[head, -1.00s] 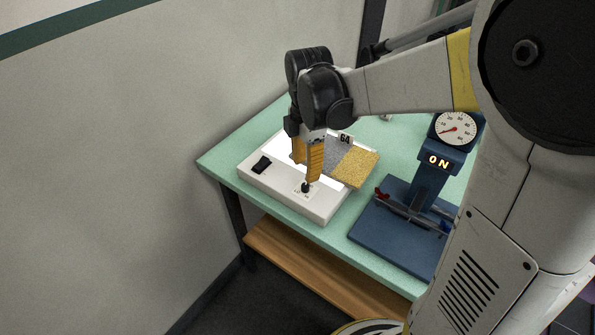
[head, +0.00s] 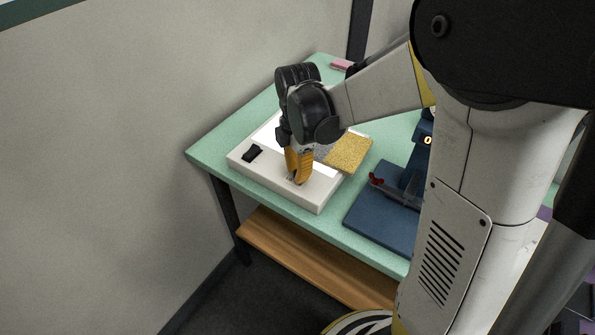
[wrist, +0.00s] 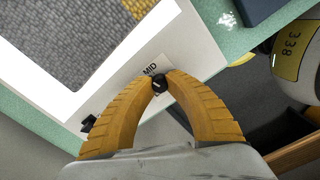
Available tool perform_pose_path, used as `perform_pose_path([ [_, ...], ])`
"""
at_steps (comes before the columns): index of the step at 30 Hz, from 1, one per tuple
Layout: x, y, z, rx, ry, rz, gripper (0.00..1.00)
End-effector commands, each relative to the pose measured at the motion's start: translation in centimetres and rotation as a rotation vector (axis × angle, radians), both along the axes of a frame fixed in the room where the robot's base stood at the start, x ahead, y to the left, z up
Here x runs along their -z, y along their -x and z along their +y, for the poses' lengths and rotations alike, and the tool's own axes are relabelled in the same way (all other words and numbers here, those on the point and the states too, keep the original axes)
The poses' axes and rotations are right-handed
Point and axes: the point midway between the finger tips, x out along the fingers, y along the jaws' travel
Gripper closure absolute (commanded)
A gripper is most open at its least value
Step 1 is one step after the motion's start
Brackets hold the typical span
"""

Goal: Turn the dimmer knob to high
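The dimmer knob (wrist: 159,86) is small and black with a pale mark, next to a printed "MID" label, in the wrist view. Which way its mark points is too small to tell. My gripper (wrist: 160,78) has its orange fingertips on either side of the knob, seemingly touching it. In the head view my gripper (head: 297,181) points down at the front of the white light box (head: 318,197), and its fingers hide the knob. The box has a black rocker switch (head: 252,153) at its left end and a bright top panel.
A grey and a gold carpet sample (head: 349,153) lie on the box. A blue stand (head: 385,222) with a red-tipped lever is to the right, partly hidden by my arm. A pink block (head: 341,65) lies at the table's back. The green table's (head: 205,150) left corner is clear.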

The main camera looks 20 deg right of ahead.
Motion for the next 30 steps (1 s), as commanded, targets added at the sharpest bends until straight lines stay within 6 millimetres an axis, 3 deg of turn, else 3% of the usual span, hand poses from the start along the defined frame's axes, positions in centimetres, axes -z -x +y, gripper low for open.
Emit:
perform_pose_path([
  [14,-0.06,-0.01,0.0,0.117,0.0,0.0,1.0],
  [30,-0.08,-0.03,0.0,0.602,0.0,0.0,1.0],
])
